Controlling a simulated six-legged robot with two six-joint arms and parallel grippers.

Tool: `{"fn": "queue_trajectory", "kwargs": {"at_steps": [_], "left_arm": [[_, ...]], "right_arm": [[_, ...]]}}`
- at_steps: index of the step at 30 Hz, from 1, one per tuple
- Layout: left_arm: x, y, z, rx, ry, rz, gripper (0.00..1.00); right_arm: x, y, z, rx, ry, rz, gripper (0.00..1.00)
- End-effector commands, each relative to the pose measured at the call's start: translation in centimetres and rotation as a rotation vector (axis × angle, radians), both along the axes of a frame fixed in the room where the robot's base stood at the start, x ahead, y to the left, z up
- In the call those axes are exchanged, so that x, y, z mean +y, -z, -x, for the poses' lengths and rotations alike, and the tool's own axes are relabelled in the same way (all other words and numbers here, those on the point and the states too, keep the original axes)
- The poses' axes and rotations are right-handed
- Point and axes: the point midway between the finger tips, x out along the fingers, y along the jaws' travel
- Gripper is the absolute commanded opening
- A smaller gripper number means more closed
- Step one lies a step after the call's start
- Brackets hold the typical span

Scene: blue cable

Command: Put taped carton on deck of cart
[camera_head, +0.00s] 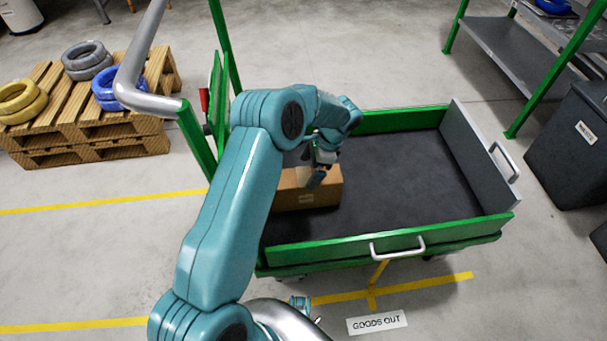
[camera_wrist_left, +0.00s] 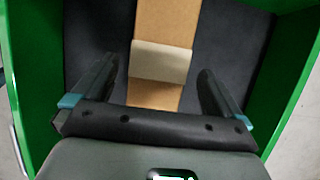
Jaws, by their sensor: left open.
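The taped carton (camera_head: 308,194) is a brown box with a paler tape strip. It sits on the dark deck (camera_head: 405,175) of the green cart (camera_head: 345,247), at the deck's left end. My left gripper (camera_head: 318,172) is over the carton's top. In the left wrist view the carton (camera_wrist_left: 165,25) lies between the two open fingers of the gripper (camera_wrist_left: 157,95), with a gap on each side. My arm hides part of the carton and the cart's left end in the head view. My right gripper cannot be made out clearly.
The cart has low green side walls, a grey end panel (camera_head: 475,155) and a handle (camera_head: 140,75). A pallet (camera_head: 95,140) with cable coils stands at the left. A dark bin (camera_head: 575,140) and a shelf rack (camera_head: 510,50) stand at the right. The deck's middle and right are clear.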

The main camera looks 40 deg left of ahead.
Motion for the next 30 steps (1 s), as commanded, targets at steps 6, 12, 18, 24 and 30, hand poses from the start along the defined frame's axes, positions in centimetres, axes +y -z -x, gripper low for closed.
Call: {"fn": "queue_trajectory", "kwargs": {"at_steps": [6, 12, 18, 24, 30], "left_arm": [[-1.1, -4.3, -1.3, -0.001, 0.000, 0.001, 1.00], [-1.4, -5.5, -1.8, 0.001, 0.000, 0.001, 1.00], [-1.5, -5.5, -1.8, 0.001, 0.000, 0.000, 1.00], [-1.4, -5.5, -1.8, 0.001, 0.000, 0.000, 1.00], [-1.4, -6.0, -1.8, 0.001, 0.000, 0.001, 1.00]], "right_arm": [[0.0, -1.5, 0.0, 0.000, 0.000, 0.000, 0.43], [0.0, -1.8, 0.0, 0.000, 0.000, 0.000, 0.43], [0.0, -1.7, 0.0, 0.000, 0.000, 0.000, 0.43], [0.0, -1.7, 0.0, 0.000, 0.000, 0.000, 0.43], [0.0, -2.2, 0.0, 0.000, 0.000, 0.000, 0.43]]}}
